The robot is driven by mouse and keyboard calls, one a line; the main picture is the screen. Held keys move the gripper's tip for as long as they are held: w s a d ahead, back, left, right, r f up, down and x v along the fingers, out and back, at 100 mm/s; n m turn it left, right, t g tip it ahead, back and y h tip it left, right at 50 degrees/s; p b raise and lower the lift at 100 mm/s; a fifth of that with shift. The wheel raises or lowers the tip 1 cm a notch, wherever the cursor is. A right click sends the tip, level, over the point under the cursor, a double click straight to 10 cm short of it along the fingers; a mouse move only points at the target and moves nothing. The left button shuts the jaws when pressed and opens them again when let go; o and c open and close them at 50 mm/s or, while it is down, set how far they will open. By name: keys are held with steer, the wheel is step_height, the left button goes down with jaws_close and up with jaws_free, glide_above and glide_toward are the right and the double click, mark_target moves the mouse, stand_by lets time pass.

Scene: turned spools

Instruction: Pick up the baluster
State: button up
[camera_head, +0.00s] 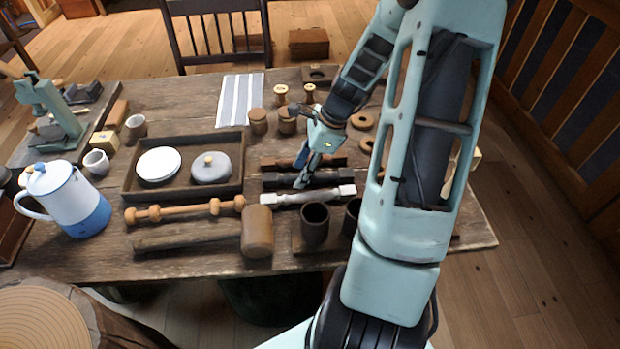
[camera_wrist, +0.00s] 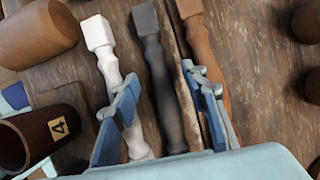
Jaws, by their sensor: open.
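Three turned balusters lie side by side on the table: a white one (camera_head: 310,195), a dark one (camera_head: 335,177) and a brown one (camera_head: 330,162). In the wrist view the white (camera_wrist: 106,55), dark (camera_wrist: 155,70) and brown (camera_wrist: 197,40) balusters run lengthwise, each with a square end block. My gripper (camera_head: 304,176) is open and empty, low over the balusters. In the wrist view my gripper (camera_wrist: 160,88) has its fingers on either side of the dark baluster, the left one overlapping the white and the right one overlapping the brown. Finger height and contact cannot be told.
A mallet (camera_head: 257,232) and a turned wooden rod (camera_head: 185,210) lie left of the balusters. Dark cups, one marked 4 (camera_wrist: 28,140), stand close by in front. A tray (camera_head: 128,180) with two lids is farther left. Wooden rings (camera_head: 362,121) lie behind.

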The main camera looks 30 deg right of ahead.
steer(key=shift+x, duration=0.95)
steer(key=shift+r, duration=0.1)
steer(key=shift+c, duration=0.5)
jaws_close()
